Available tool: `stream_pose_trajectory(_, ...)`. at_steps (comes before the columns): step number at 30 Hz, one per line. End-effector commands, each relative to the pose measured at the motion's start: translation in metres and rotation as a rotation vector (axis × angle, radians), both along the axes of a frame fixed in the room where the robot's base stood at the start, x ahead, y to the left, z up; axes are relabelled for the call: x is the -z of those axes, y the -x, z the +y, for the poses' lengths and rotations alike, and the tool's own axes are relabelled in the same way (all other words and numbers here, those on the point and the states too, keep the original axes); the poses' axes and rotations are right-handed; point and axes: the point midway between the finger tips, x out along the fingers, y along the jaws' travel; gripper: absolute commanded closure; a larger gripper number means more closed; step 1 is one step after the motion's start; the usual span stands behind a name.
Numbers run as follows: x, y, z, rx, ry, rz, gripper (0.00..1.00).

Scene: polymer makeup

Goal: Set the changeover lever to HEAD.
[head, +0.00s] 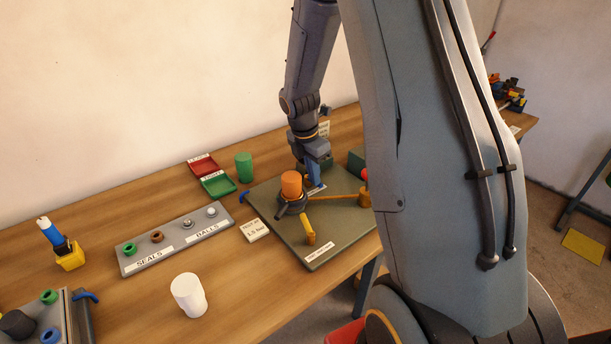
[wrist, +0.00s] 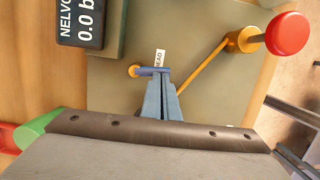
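My gripper (head: 316,183) reaches down over the green-grey board, with its blue fingers low near the board surface. In the wrist view my gripper (wrist: 161,78) has its two fingers together, tips at a short dark blue bar (wrist: 150,71) with an orange end on its left. This bar looks like the changeover lever. A white label reading HEAD (wrist: 160,58) is just beyond the bar. The fingertips touch or overlap the bar in the picture; I cannot tell whether it is between them. In the head view the lever is largely hidden by my gripper.
The board (head: 338,228) carries an orange cylinder (head: 291,184) left of my gripper and yellow pipes. A red knob (wrist: 288,34) stands at the right in the wrist view. A gauge box (wrist: 82,22) is at upper left. A green cylinder (head: 244,167) stands behind the board.

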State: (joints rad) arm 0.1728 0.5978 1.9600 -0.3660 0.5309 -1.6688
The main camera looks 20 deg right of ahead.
Motion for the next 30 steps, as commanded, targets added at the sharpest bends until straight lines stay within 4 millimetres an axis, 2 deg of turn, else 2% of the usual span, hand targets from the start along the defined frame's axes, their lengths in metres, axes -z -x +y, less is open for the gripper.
stream_pose_trajectory(17, 0.0020, 0.0012, -0.0090, -0.002, 0.000, 0.007, 1.00)
stream_pose_trajectory(30, 0.0028, -0.0025, -0.0055, -0.001, 0.000, 0.008, 1.00)
